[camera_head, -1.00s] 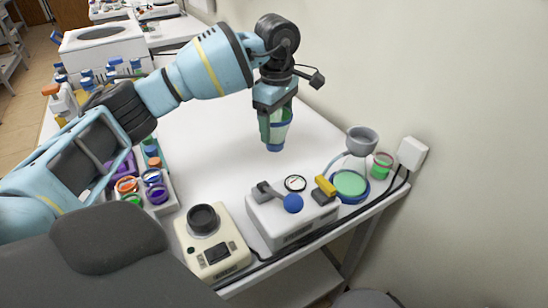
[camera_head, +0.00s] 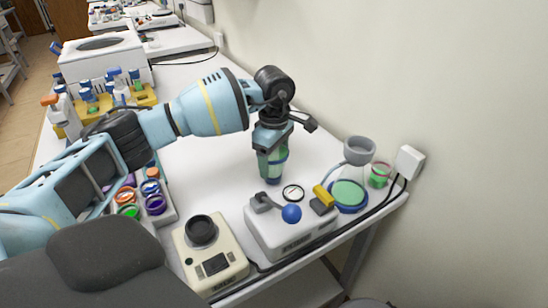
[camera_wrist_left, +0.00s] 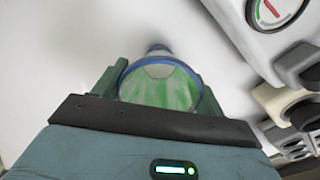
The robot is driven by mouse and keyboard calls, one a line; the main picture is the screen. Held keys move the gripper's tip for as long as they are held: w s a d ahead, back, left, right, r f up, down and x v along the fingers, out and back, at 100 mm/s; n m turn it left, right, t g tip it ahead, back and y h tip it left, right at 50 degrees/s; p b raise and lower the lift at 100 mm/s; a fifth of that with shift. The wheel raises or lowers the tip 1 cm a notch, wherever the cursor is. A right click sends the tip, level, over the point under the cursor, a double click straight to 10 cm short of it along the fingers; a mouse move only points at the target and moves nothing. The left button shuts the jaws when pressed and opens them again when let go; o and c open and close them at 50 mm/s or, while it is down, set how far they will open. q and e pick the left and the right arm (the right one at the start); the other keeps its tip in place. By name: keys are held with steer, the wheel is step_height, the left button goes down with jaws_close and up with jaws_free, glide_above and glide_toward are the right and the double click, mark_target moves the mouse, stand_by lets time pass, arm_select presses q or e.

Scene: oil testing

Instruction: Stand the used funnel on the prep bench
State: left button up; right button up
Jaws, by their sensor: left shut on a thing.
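My left gripper (camera_head: 271,143) points down over the white prep bench (camera_head: 205,160) and is shut on the used funnel (camera_head: 271,168). The funnel is translucent and green-tinted, with its narrow blue end at the bottom. In the left wrist view the funnel (camera_wrist_left: 158,90) shows a wide blue rim and green residue inside, between the two green fingers (camera_wrist_left: 158,92). Its lower end is close to the bench top; I cannot tell whether it touches. My right gripper is not in view.
A white device with a dial and blue knob (camera_head: 290,225) stands just in front of the funnel. A beige device (camera_head: 210,255) is front left.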

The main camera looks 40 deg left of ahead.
arm_select(q)
steer(key=shift+f, duration=0.15)
steer(key=o, duration=1)
step_height(320, 180, up, 12)
steer(key=shift+r, duration=0.15)
